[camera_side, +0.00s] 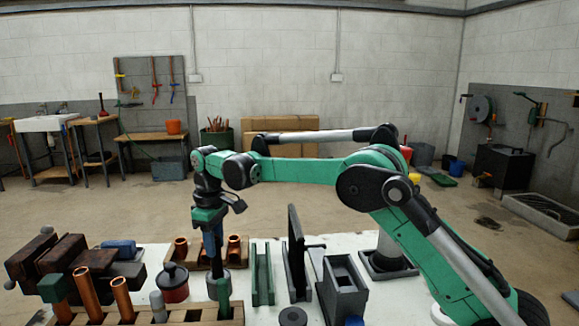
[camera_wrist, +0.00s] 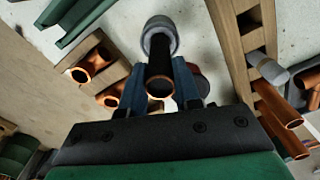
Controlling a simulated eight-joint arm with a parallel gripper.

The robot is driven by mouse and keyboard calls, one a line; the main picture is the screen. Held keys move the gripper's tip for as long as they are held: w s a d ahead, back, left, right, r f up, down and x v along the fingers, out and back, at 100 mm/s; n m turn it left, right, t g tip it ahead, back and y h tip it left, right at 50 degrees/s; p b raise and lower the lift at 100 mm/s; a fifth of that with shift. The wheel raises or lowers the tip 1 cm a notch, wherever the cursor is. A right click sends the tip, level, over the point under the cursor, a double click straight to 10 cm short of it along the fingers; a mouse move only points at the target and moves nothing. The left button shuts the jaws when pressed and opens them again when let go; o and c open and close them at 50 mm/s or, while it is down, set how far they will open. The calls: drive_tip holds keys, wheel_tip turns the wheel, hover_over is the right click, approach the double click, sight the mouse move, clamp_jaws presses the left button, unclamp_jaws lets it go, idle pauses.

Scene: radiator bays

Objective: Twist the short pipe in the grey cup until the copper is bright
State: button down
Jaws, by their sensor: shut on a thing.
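In the wrist view, my gripper (camera_wrist: 158,82) has its blue fingers on both sides of a short pipe (camera_wrist: 161,70). The pipe's near end shows a copper rim around a dark inside; its outer wall looks dark. Its far end meets the grey cup (camera_wrist: 159,27); how deep it sits is hard to tell. In the side view, my gripper (camera_side: 213,246) points down over the grey cup (camera_side: 213,288), which stands on the white bench.
A front wooden rack (camera_side: 190,316) holds copper pipes (camera_side: 122,298) and a grey rounded piece (camera_side: 158,305). A back rack holds short copper fittings (camera_side: 181,248). A red tub with a black lid (camera_side: 174,283) stands left of the cup; a green channel (camera_side: 262,274) stands right.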

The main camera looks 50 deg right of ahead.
drive_tip(key=shift+f, duration=1.4)
drive_tip(key=n, duration=0.5)
drive_tip(key=shift+r, duration=0.4)
drive_tip(key=m, duration=0.5)
drive_tip(key=shift+f+m, duration=0.25)
drive_tip(key=shift+m, duration=0.15)
drive_tip(key=m, duration=0.5)
drive_tip(key=shift+f, duration=0.15)
drive_tip(key=n, duration=1)
drive_tip(key=shift+r, duration=0.4)
drive_tip(key=shift+f+m, duration=0.15)
drive_tip(key=shift+m, duration=0.95)
drive_tip(key=shift+f+m, duration=0.15)
drive_tip(key=shift+m, duration=0.95)
